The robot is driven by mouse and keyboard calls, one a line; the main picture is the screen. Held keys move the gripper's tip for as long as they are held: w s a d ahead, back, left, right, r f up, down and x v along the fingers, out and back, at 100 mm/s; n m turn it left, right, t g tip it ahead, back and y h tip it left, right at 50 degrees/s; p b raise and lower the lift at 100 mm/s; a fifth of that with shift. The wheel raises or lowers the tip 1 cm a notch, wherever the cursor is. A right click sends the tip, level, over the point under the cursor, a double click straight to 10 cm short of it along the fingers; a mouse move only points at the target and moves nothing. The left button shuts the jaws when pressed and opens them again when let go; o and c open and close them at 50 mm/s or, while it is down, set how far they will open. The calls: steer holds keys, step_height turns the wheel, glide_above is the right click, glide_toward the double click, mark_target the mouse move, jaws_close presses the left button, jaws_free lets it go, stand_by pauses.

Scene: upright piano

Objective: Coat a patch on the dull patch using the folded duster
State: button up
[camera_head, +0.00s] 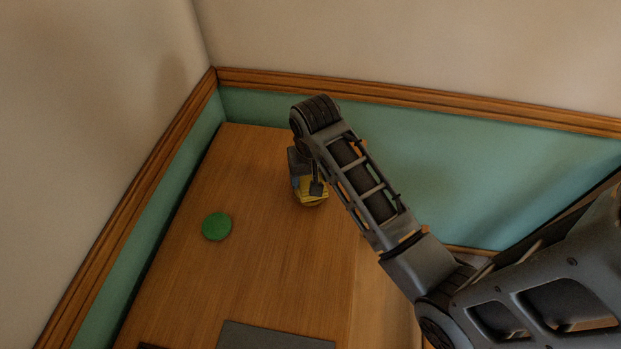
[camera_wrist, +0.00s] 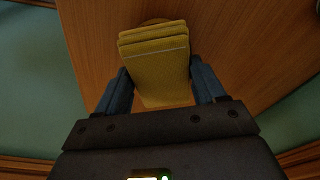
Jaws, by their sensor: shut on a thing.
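The folded duster (camera_wrist: 158,72) is a yellow, layered cloth pad. My gripper (camera_wrist: 163,88) is shut on it, with a blue finger on each side. In the head view the duster (camera_head: 312,191) is over the far right part of the wooden piano top, below the end of my arm. A small brownish, rounded edge (camera_wrist: 154,21) shows just beyond the duster in the wrist view; it may be the dull patch, mostly hidden by the duster. I cannot tell whether the duster touches the wood.
A green round disc (camera_head: 217,226) lies on the piano top (camera_head: 270,265), left of the duster. A dark grey flat thing (camera_head: 275,338) is at the near edge. Green and cream walls with a wooden rail (camera_head: 420,98) close off the left and back. The wood between is clear.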

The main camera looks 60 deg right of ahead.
mark_target(311, 179)
steer(key=shift+r, duration=2.55)
steer(key=shift+s, duration=0.1)
